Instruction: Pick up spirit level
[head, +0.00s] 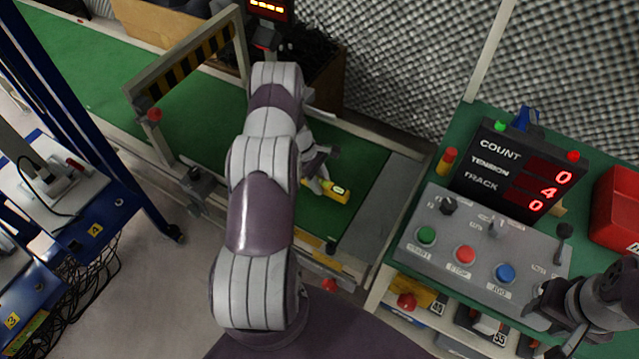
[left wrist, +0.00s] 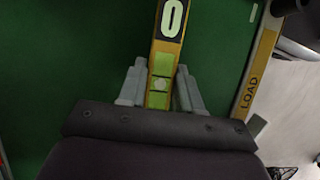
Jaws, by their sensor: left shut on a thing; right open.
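The spirit level (head: 337,190) is yellow with a dark label and a green vial. It is on or just above the green conveyor belt (head: 360,166); I cannot tell which. In the left wrist view the spirit level (left wrist: 170,28) runs up from between the fingers, its green vial near them. My left gripper (head: 318,178) is shut on the spirit level, with one finger on each side in the left wrist view (left wrist: 161,92). My arm hides part of the belt in the head view. My right gripper (head: 540,305) is at the lower right, away from the level, and is open.
A control panel (head: 480,262) with coloured buttons and a counter display (head: 515,170) stand on the right bench. A red bin (head: 618,208) is at the far right. A striped gate (head: 195,62) spans the belt. A blue rack (head: 95,120) stands at the left.

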